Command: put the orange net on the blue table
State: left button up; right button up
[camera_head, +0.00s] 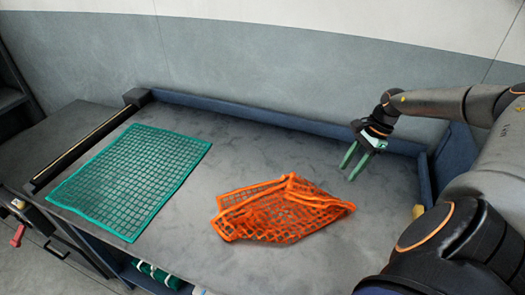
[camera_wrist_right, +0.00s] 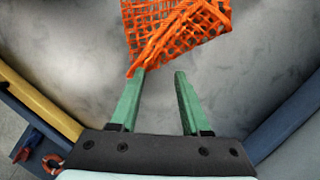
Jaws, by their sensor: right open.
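The orange net (camera_head: 282,212) lies crumpled and partly folded on the grey top of the blue-edged table (camera_head: 255,262), right of the middle. My right gripper (camera_head: 350,166) is open and empty, above and to the right of the net in the head view. In the right wrist view the net (camera_wrist_right: 175,30) lies at the top, just beyond the open green fingers (camera_wrist_right: 160,75). My left gripper is not in view.
A teal net (camera_head: 130,178) lies flat on the left of the tabletop. A raised blue rim (camera_head: 290,122) runs along the back. A rolled green net (camera_head: 158,274) sits below the front edge. Bare tabletop shows around the orange net.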

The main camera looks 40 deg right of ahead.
jog(key=s+a+f, duration=0.1)
jog(key=s+f, duration=0.1)
jog(key=s+a+f, duration=0.1)
jog(key=s+f, duration=0.1)
jog(key=shift+a, duration=0.3)
jog(key=c, duration=0.6)
notch_tip(320, 180, down, 2)
jog(key=shift+a+f, duration=0.1)
grip_shut()
jog(key=shift+f, duration=0.45)
jog(key=shift+f+b, duration=1.35)
jog(key=shift+f, duration=0.5)
jog(key=shift+r, duration=0.1)
